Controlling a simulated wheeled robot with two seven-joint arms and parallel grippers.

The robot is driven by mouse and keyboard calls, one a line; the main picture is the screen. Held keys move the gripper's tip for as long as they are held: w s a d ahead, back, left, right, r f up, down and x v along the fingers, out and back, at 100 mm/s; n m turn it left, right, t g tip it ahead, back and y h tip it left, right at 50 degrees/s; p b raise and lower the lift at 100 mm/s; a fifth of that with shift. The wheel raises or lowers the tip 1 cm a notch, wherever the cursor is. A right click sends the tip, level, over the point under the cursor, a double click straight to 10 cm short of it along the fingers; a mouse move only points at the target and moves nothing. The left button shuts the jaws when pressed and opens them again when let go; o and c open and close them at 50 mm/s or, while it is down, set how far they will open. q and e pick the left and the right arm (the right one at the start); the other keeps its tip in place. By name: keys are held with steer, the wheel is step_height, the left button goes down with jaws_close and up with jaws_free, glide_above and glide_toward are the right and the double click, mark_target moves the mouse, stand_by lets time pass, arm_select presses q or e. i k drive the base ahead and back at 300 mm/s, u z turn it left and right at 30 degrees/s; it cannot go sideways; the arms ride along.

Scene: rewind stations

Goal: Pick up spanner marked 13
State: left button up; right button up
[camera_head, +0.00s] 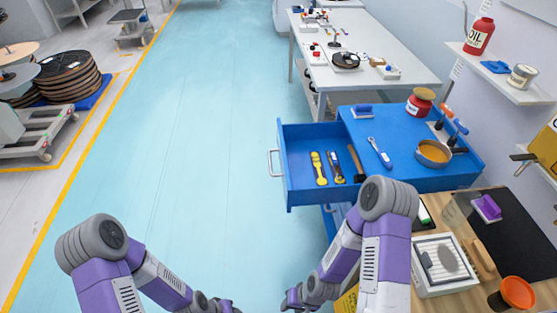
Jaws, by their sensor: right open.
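A blue drawer (300,190) stands pulled out of the blue cabinet (402,175). In it lie a yellow tool (319,168), a second yellow-and-dark tool (335,167) and a dark-handled tool (356,160). A silver-and-blue spanner (380,153) lies on the cabinet top. No number is readable on any tool, so I cannot tell which is marked 13. My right gripper (292,301) is open at the bottom edge, below the drawer and apart from the tools. My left gripper (225,306) is at the bottom edge, mostly cut off; its jaws are unclear.
The cabinet top also holds a red container (419,103) and an orange-filled bowl (433,152). A wooden bench (462,299) with a white tray stands at the right. A white table (385,45) is behind. The floor (200,130) to the left is clear.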

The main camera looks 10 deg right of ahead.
mark_target(385, 161)
steer(key=k, duration=1.35)
steer(key=u, duration=0.5)
steer(key=i, duration=1.5)
steer(key=z, duration=1.15)
